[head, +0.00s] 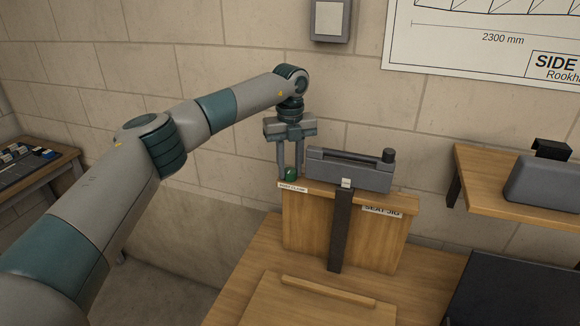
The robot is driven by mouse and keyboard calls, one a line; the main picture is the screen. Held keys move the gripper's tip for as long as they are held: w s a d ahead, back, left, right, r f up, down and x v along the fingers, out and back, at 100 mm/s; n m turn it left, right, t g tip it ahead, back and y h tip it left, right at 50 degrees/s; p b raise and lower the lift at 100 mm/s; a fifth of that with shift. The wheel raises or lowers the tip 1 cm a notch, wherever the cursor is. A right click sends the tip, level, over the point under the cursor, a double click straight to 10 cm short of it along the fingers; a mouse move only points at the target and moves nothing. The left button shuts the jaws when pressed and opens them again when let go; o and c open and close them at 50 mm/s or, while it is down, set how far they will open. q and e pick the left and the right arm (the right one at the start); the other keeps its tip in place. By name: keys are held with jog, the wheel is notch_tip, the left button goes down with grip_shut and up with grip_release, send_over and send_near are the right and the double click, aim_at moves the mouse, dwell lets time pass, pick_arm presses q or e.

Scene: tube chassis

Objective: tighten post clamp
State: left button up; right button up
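The post clamp's small green knob (290,174) sits at the top left of a wooden stand, above a white label (292,187) that seems to read "POST CLAMP". My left gripper (291,172) points down over this knob. Its two fingers are spread, one on each side of the knob, and look wider apart than it. I cannot make out contact. A grey clamp body (348,170) with a dark round knob (389,155) lies along the top of the stand, right of the gripper. My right gripper is not in view.
The wooden stand (310,228), labelled "SEAT JIG", has a dark vertical strap (340,230) on its front. It stands on a wooden bench (245,275). A wooden shelf (500,185) with a grey case (545,183) is at right. A side table (50,165) is at far left.

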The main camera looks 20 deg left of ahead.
pick_arm(q)
jog(key=shift+c, duration=1.2)
